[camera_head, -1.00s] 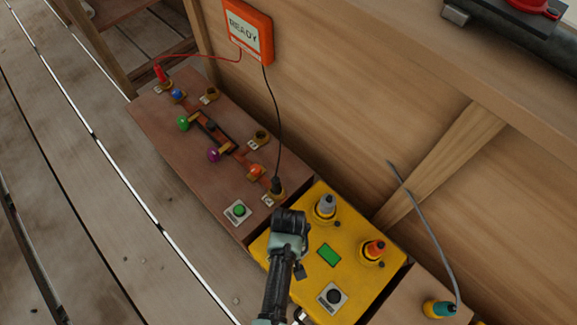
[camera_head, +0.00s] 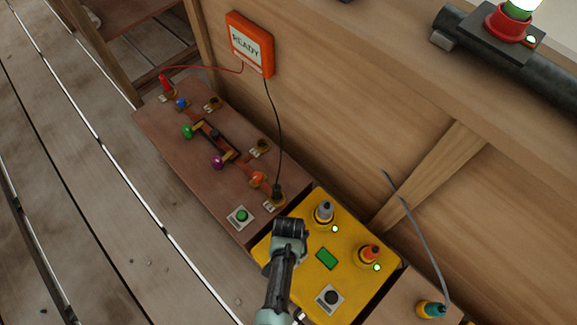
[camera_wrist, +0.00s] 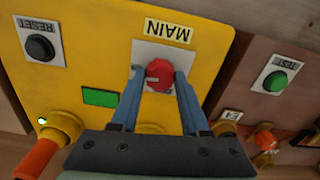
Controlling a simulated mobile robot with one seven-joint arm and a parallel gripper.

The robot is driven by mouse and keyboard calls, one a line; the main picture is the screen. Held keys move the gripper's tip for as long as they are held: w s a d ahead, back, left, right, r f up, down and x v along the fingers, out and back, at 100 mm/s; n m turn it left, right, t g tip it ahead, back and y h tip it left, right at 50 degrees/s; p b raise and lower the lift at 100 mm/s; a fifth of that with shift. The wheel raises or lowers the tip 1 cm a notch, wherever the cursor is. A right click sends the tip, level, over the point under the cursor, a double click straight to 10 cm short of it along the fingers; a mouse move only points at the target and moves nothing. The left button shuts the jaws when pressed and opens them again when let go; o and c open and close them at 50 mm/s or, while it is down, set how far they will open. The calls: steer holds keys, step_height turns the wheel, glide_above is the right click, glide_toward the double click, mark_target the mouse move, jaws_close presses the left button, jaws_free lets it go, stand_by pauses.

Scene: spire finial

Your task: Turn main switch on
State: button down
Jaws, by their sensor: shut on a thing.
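The main switch is a red knob (camera_wrist: 159,74) on a pale plate, next to an upside-down MAIN label (camera_wrist: 169,31), on the yellow box (camera_head: 292,292). In the wrist view my gripper (camera_wrist: 160,84) has its two blue fingers on either side of the knob, shut on it. In the head view my gripper (camera_head: 289,230) hangs over the upper left part of the yellow box and hides the switch. Small green lights glow beside the grey plug (camera_head: 324,211) and the orange plug (camera_head: 369,253).
A black RESET button (camera_wrist: 40,48) and a green panel (camera_head: 327,258) share the yellow box. A brown box with a green TEST button (camera_head: 241,215) and coloured knobs stands beside it. A lit beacon (camera_head: 519,10) stands upper right.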

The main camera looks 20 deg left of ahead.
steer(key=shift+m, duration=0.6)
steer(key=shift+c, duration=2)
jaws_free()
step_height(320, 180, up, 13)
steer(key=p, duration=0.7)
